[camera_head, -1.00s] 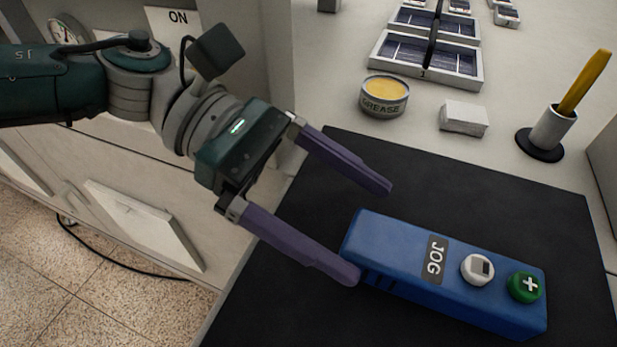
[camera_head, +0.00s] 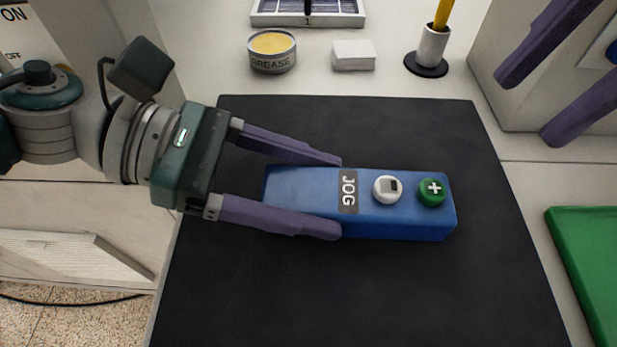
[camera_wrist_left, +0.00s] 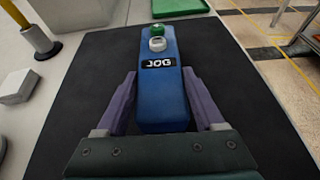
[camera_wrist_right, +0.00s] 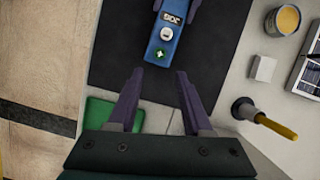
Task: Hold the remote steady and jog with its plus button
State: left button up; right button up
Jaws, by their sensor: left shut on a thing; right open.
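The blue remote (camera_head: 310,205) lies on the black mat (camera_head: 300,290), with a JOG label, a white button (camera_head: 387,189) and a green plus button (camera_head: 432,192) at its right end. My left gripper (camera_head: 340,198) is shut on the remote, one finger along each long side, at the end away from the buttons. The left wrist view shows the remote (camera_wrist_left: 160,95) between both fingers. My right gripper (camera_head: 530,95) is open and empty, up and right of the remote. In the right wrist view the plus button (camera_wrist_right: 159,54) lies beyond its fingertips (camera_wrist_right: 158,72).
A grease tin (camera_head: 272,52), a white block (camera_head: 353,55) and a holder with a yellow stick (camera_head: 431,45) stand behind the mat. A grey box-like unit (camera_head: 480,75) is at the back right. A green panel (camera_head: 590,265) lies to the right. The front of the mat is clear.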

pick_arm(q)
grip_shut()
pick_arm(e)
grip_shut()
dwell(0.4)
dwell(1.4)
